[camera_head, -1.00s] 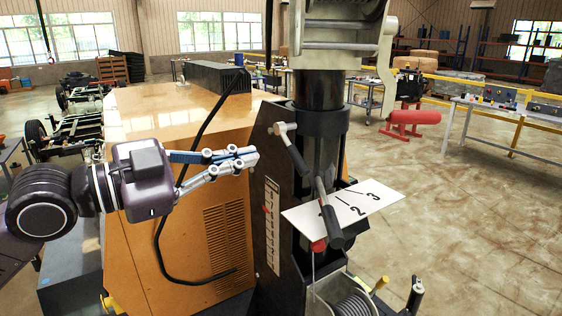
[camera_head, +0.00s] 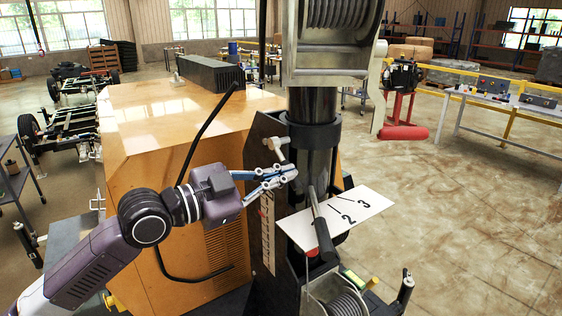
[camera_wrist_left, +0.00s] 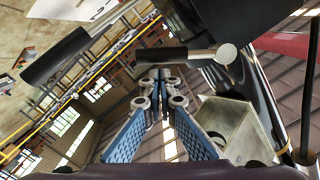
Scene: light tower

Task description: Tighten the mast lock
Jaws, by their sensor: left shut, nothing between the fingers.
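The mast lock shows as a pale T-shaped lever (camera_head: 276,143) on the collar of the black mast. In the left wrist view its pale rod ends in a round knob (camera_wrist_left: 226,53), with a black grip (camera_wrist_left: 160,57) at the other end. My left gripper (camera_head: 290,172) is shut and empty, with its fingertips just below the lever in the head view. In the wrist view the closed fingertips (camera_wrist_left: 160,76) are close to the black grip; I cannot tell whether they touch. The fingers partly hide the lever in the head view. My right gripper is out of view.
A second lever with a black grip (camera_head: 324,239) crosses a white plate (camera_head: 365,206) marked 2 and 3. A cable winch (camera_head: 345,303) is below and another (camera_head: 335,12) above. The orange cabinet (camera_head: 150,150) stands left. Open floor lies right.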

